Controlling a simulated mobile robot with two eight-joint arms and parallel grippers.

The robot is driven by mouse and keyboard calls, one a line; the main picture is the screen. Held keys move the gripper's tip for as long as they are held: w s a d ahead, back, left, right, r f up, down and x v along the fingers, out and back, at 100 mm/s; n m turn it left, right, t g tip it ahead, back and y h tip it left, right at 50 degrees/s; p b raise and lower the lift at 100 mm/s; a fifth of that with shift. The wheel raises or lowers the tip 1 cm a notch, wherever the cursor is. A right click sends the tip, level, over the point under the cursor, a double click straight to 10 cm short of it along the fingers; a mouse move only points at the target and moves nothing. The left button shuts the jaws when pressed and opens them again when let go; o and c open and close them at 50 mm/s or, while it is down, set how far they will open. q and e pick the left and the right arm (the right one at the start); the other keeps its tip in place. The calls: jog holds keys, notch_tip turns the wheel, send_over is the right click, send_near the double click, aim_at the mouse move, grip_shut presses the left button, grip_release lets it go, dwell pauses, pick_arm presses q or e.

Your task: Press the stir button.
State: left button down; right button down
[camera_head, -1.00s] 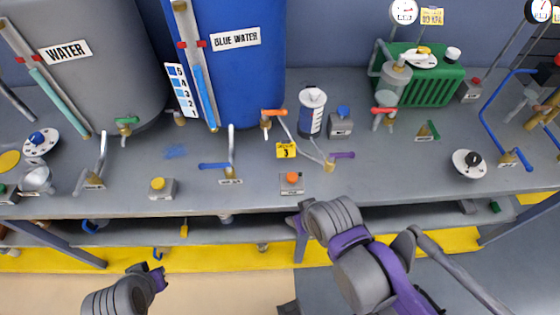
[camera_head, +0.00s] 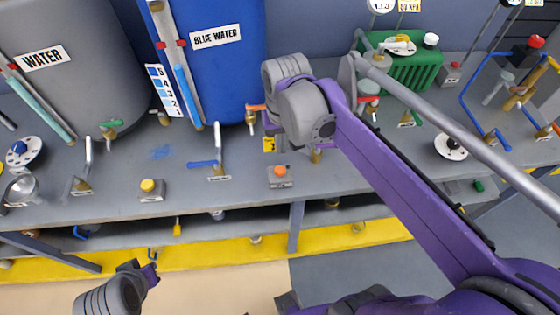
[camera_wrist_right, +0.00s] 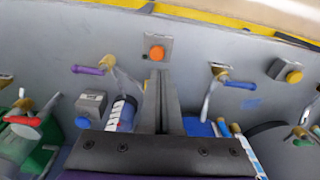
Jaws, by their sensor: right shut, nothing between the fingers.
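Several push buttons in grey boxes stand on the bench; their labels are too small to read, so I cannot tell which is the stir button. An orange button (camera_head: 280,171) is near the front edge, and it also shows in the right wrist view (camera_wrist_right: 157,53). A yellow button (camera_head: 148,185) is to its left, also in the right wrist view (camera_wrist_right: 293,77). My right gripper (camera_wrist_right: 159,76) is shut and empty, its tips just short of the orange button's box in that view; contact is not visible. My left gripper (camera_head: 150,272) is low, in front of the bench; its fingers are unclear.
A grey water tank (camera_head: 70,90) and a blue water tank (camera_head: 215,80) stand at the back. Valves with blue handles (camera_head: 203,163) and purple handles (camera_wrist_right: 88,70) flank the orange button.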

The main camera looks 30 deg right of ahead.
aim_at(280, 170)
jog(key=shift+w+d+r+m+g, duration=0.2)
jog(key=shift+w+d+r+g, duration=0.1)
jog(key=shift+w+r, duration=0.25)
jog(key=shift+w+d+r+m+g, duration=0.25)
jog(key=shift+w+r, duration=0.1)
jog(key=shift+w, duration=0.35)
notch_tip(280, 170, down, 14)
jog(key=shift+f+b, duration=0.1)
jog(key=shift+b, duration=0.2)
